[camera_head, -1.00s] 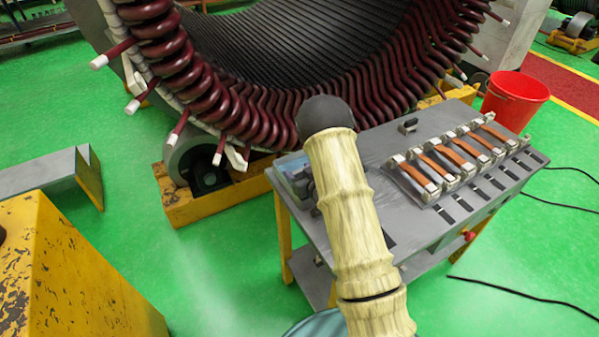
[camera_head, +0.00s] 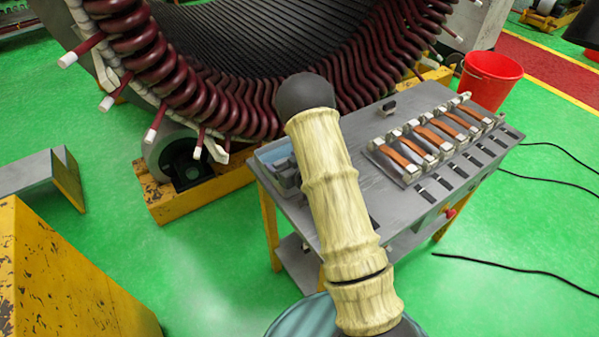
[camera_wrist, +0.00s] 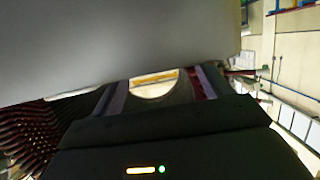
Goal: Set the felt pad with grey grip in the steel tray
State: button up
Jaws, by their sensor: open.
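My gripper (camera_wrist: 156,92) shows in the wrist view, its two fingers apart. I see no held object between them. A pale grey surface, blurred and unidentified, fills the upper left of that view. In the head view my gripper is not visible, and my sleeved arm crosses the bench. A small dark block (camera_head: 389,106) lies on the bench top behind the row of copper strips; I cannot tell whether it is the felt pad with grey grip. A shallow bluish tray (camera_head: 262,156) with grey items sits at the bench's left end, partly behind my arm; I cannot tell if it is the steel tray.
The grey bench (camera_head: 352,139) carries a rack of copper strips (camera_head: 437,137) on the right. The large stator (camera_head: 230,105) with dark red coils stands behind. A red bucket (camera_head: 490,82) is at the right. Black cables (camera_head: 500,263) lie on the green floor. Yellow blocks stand left.

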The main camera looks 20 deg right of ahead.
jog(key=b+v, duration=0.2)
jog(key=v, duration=0.7)
jog(key=shift+d+r, duration=0.15)
jog(key=shift+d, duration=0.05)
jog(key=s+a+r+m+g+h, duration=0.1)
jog(key=s+r+g+h, duration=0.1)
jog(key=s+g, duration=0.3)
jog(key=s+a+r+m+g+h, duration=0.1)
jog(key=s+r+g, duration=0.4)
jog(key=s, duration=0.9)
jog(key=shift+s+a+r+m+g+h, duration=0.15)
jog(key=shift+s+m+g+h, duration=0.15)
jog(key=shift+m+g+h, duration=0.4)
